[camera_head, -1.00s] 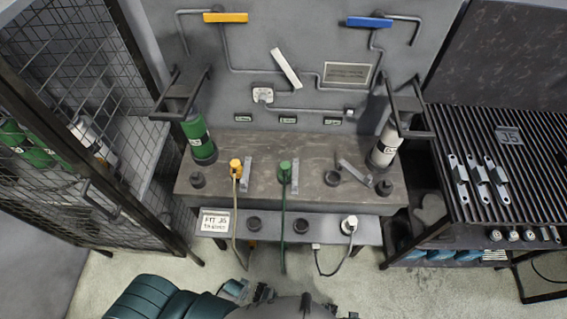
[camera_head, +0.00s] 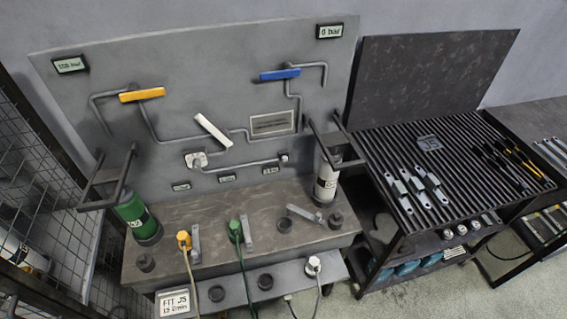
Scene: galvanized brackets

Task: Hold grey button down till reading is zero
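The wall panel (camera_head: 75,110) carries a display (camera_head: 70,65) at its upper left, whose number is hard to read, and a display (camera_head: 329,31) at its upper right that reads 0 bar. Several small displays (camera_head: 227,178) sit low on the panel, too small to read surely. A small light-grey fitting (camera_head: 284,157) ends the lower pipe; I cannot tell whether it is the grey button. A white round fitting (camera_head: 197,160) is at the pipe's left end. Neither of my grippers is in view.
A yellow lever (camera_head: 142,95), a blue lever (camera_head: 279,75) and a white lever (camera_head: 212,131) are on the pipes. A green cylinder (camera_head: 135,214) and a white cylinder (camera_head: 326,181) stand on the bench (camera_head: 205,236). A slatted cart (camera_head: 385,150) stands right; a mesh cage (camera_head: 45,170) left.

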